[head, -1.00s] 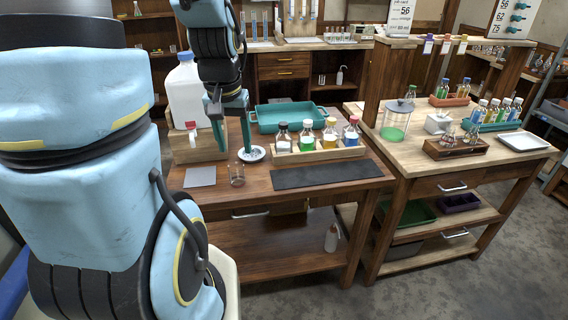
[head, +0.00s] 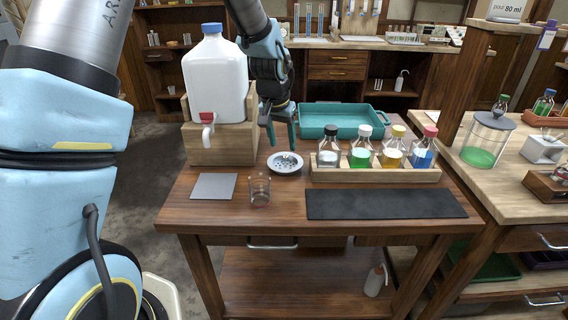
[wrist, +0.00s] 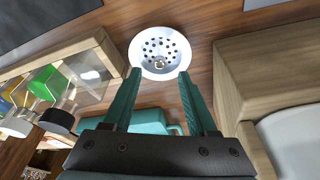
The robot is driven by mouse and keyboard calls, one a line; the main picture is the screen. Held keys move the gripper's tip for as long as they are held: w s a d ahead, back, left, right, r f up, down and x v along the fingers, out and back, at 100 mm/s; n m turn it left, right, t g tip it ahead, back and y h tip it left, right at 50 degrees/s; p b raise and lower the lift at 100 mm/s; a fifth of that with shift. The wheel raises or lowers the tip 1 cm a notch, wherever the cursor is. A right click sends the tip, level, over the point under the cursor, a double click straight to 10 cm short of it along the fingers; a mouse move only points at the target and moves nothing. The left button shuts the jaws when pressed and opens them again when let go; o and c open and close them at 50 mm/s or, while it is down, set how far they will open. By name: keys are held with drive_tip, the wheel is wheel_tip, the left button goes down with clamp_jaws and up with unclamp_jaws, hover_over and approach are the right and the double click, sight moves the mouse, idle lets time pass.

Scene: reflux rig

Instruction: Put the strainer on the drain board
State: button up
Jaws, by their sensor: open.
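I cannot tell for sure which surface is the drain board; a black flat mat (head: 388,204) lies at the table's front right and a grey square plate (head: 214,186) at the left.
A large white jug (head: 217,85) with a red-capped tap stands on a wooden block (head: 222,150). A glass beaker (head: 260,190) stands near the front edge. A rack (head: 375,172) of several capped bottles and a teal tray (head: 342,118) are to the right and back.

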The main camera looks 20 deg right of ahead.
sight(285, 156)
drive_tip(key=shift+p+x, duration=0.95)
drive_tip(key=shift+x, duration=1.75)
drive_tip(key=shift+w+d+r, duration=0.1)
drive_tip(key=shift+d, duration=0.05)
clamp_jaws()
